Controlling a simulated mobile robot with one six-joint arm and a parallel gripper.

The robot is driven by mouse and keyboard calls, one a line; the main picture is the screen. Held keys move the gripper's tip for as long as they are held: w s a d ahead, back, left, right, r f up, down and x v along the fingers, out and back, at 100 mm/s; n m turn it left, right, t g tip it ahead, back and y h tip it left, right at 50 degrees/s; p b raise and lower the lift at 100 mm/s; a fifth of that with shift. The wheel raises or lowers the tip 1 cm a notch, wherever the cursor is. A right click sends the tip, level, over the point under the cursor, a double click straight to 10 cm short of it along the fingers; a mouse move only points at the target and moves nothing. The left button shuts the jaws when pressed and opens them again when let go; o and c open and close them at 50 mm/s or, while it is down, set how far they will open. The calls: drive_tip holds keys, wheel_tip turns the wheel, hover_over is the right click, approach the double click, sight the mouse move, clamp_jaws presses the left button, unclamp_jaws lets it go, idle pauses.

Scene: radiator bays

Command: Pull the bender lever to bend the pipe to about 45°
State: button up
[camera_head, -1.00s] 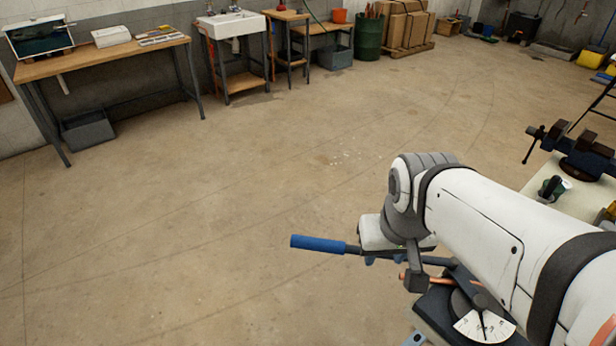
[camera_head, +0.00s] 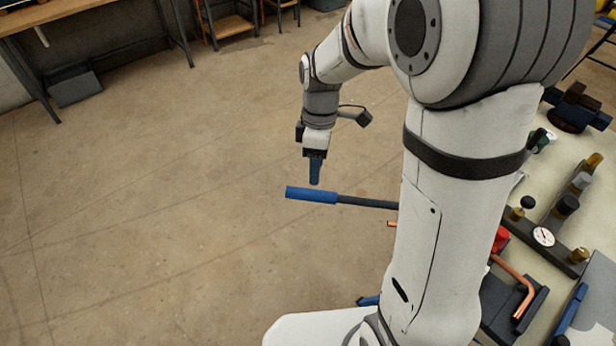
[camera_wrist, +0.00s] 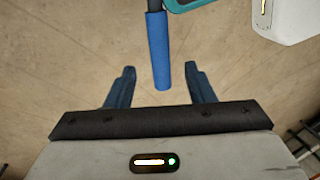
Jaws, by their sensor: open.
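The bender lever's blue handle (camera_head: 312,195) points left over open floor in the head view. Its dark rod (camera_head: 365,202) runs right and goes behind my arm. My gripper (camera_head: 315,172) points down, open, just above the handle. In the wrist view the blue handle (camera_wrist: 158,50) enters from the top. Its free end lies between the two spread fingers of my gripper (camera_wrist: 162,78); whether they are level with it I cannot tell. A copper pipe end (camera_head: 391,224) shows left of my arm. The bender's head and angle dial are hidden by my arm.
A bench (camera_head: 588,228) on the right holds a vise (camera_head: 576,108), a small gauge (camera_head: 543,236) with fittings, and a bent copper tube (camera_head: 522,285) on a dark block. The floor left of the handle is clear. A wooden table (camera_head: 40,15) stands far left.

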sight(315, 191)
drive_tip(key=f, duration=0.3)
drive_tip(key=s+f, duration=0.1)
drive_tip(key=f, duration=0.3)
drive_tip(key=shift+s+a+f+p, duration=0.15)
drive_tip(key=shift+s+p, duration=0.05)
drive_tip(key=shift+p, duration=0.1)
clamp_jaws()
idle(0.4)
